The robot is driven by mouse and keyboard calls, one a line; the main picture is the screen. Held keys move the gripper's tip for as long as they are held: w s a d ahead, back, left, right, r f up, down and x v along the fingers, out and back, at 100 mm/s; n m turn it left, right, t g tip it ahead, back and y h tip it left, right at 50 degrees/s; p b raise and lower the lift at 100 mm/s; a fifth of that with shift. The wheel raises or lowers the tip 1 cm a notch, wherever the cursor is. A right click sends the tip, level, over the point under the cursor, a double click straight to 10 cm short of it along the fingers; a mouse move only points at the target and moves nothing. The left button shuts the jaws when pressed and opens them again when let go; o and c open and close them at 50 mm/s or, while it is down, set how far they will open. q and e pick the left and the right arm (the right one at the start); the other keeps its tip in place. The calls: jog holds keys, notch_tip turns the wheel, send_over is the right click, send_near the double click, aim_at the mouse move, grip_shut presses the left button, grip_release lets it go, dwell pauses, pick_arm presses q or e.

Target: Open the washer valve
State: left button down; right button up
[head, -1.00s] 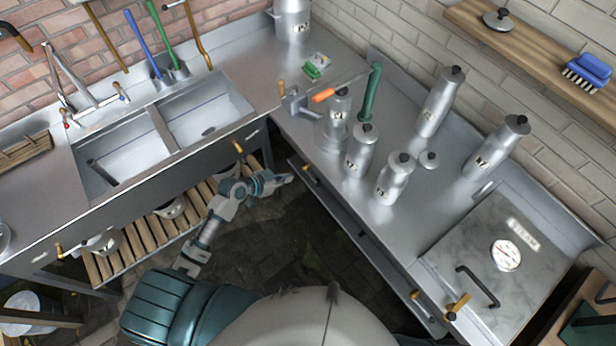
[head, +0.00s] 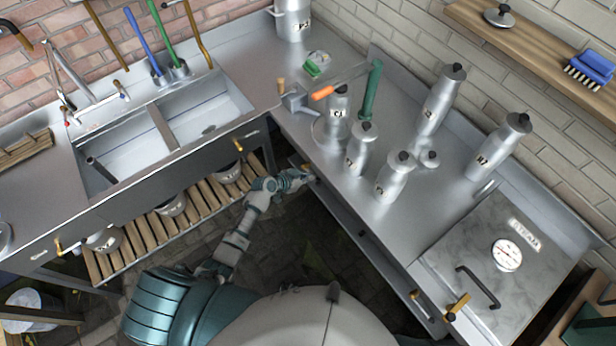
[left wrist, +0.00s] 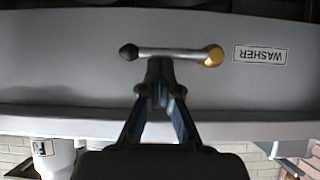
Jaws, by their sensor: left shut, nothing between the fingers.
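The washer valve has a metal lever (left wrist: 172,53) with a black knob at its left end and a brass pivot (left wrist: 214,56) at its right end in the left wrist view. A WASHER label (left wrist: 260,55) is beside the pivot on the grey counter front. The lever lies nearly level in that view. My left gripper (left wrist: 160,66) is shut and empty, its tips at the lever between knob and pivot; I cannot tell if they touch it. In the head view my left gripper (head: 306,178) is at the right counter's front edge, largely hiding the valve. My right gripper is out of view.
Several metal cans, one of them (head: 394,177), stand on the right counter (head: 340,205). A double sink (head: 205,115) is at the left, with a slatted shelf (head: 150,230) below. Another brass valve (head: 456,308) is by the steam box. The floor (head: 320,250) before the counter is clear.

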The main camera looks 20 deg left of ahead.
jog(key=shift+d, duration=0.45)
pick_arm(q)
jog(key=shift+a+f, duration=0.15)
jog(key=shift+f, duration=0.1)
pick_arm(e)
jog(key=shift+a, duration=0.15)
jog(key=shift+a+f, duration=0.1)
pick_arm(q)
jog(key=shift+d+f+m+y, duration=0.1)
jog(key=shift+d+m+y, duration=0.1)
jog(key=shift+m+y, duration=0.1)
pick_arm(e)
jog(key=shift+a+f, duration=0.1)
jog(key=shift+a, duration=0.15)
